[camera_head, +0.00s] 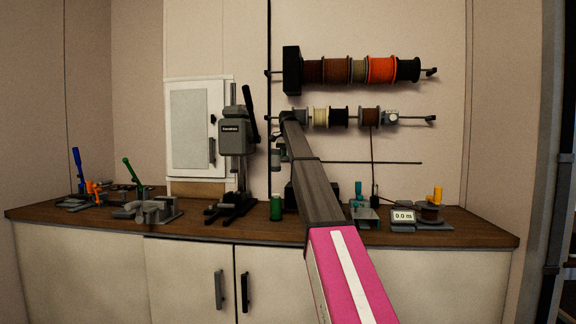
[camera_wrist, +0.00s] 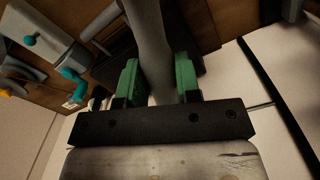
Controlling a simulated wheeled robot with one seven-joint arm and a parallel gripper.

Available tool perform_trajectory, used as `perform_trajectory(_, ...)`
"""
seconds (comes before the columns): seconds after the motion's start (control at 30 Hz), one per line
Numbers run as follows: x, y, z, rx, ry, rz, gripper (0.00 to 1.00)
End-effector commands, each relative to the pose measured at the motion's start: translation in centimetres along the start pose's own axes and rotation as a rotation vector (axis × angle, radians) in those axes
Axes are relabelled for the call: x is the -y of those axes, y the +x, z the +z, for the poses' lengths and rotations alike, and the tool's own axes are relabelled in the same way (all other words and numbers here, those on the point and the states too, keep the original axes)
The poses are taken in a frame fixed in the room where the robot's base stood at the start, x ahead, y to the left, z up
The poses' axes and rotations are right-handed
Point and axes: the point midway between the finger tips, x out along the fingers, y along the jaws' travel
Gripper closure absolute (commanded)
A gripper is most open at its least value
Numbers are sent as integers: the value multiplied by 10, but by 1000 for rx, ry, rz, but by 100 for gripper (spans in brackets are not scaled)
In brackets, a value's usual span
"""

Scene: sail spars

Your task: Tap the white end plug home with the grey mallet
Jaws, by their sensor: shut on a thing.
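In the wrist view my gripper (camera_wrist: 157,78) has its two green fingers shut on a smooth grey piece, which I take to be the grey mallet (camera_wrist: 152,35). The piece runs up out of the top of the picture, so its far end is not seen. In the head view my arm reaches up and away over the bench, and the gripper and what it holds are mostly hidden behind it. I cannot make out the white end plug in either view.
The wooden bench (camera_head: 240,233) carries a drill press (camera_head: 234,140), a green cylinder (camera_head: 277,207), clamps (camera_head: 155,211) at the left, and a meter (camera_head: 403,217) beside a spool stand at the right. Spool rods (camera_head: 355,72) hang on the wall. The bench's front strip looks mostly clear.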

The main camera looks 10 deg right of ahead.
Motion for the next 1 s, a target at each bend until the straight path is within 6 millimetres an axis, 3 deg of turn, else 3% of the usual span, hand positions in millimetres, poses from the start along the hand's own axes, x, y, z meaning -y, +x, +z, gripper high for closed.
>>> perform_trajectory(0.37, 0, 0, 0, 1, 0, 0, 100)
perform_trajectory(1.0, 0, 40, 0, 1, 0, 0, 100)
